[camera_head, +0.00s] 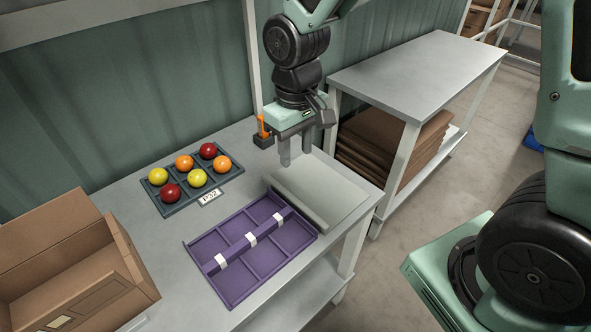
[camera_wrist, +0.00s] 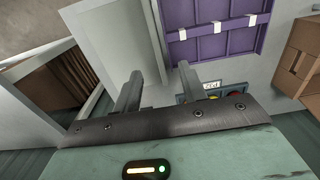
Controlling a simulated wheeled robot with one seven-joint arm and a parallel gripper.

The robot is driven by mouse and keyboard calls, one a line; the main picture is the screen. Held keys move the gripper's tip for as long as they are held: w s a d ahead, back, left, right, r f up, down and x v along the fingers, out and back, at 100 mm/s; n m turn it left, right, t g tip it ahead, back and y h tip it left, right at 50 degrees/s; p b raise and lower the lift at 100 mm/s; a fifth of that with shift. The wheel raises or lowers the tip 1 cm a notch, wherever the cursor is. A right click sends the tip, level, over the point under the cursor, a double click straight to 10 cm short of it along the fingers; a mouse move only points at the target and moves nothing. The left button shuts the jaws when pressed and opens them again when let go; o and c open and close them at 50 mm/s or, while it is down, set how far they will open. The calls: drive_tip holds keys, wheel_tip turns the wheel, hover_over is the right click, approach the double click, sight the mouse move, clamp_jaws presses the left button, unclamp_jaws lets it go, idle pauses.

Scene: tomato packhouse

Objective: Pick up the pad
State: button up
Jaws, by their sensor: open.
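My gripper (camera_head: 296,151) is open and empty, fingers down, above the far edge of a flat grey slab (camera_head: 325,188). It is behind and to the right of the purple piece, not touching it. In the wrist view my gripper's fingers (camera_wrist: 160,72) are apart, with the grey slab (camera_wrist: 115,40) ahead of them.
A dark tray (camera_head: 166,210) holds several red, orange and yellow tomatoes, with a label (camera_head: 209,197) before it. A small black holder (camera_head: 263,141) with an orange item stands near my gripper. An open cardboard box (camera_head: 75,262) sits at left. A second table (camera_head: 415,72) stands right.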

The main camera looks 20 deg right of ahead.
drive_tip(key=w, duration=0.1)
hover_over(299, 203)
drive_tip(key=f, duration=1.2)
drive_tip(key=shift+w+a+p, duration=0.2)
drive_tip(key=shift+a+p, duration=0.1)
drive_tip(key=shift+a, duration=0.05)
drive_tip(key=shift+s+d+f+p, duration=0.15)
drive_tip(key=shift+f+p, duration=0.1)
drive_tip(key=shift+f, duration=1.15)
drive_tip(key=shift+d+f+p, duration=0.15)
drive_tip(key=shift+f+p, duration=0.1)
drive_tip(key=shift+f, duration=1.15)
drive_tip(key=shift+c, duration=0.3)
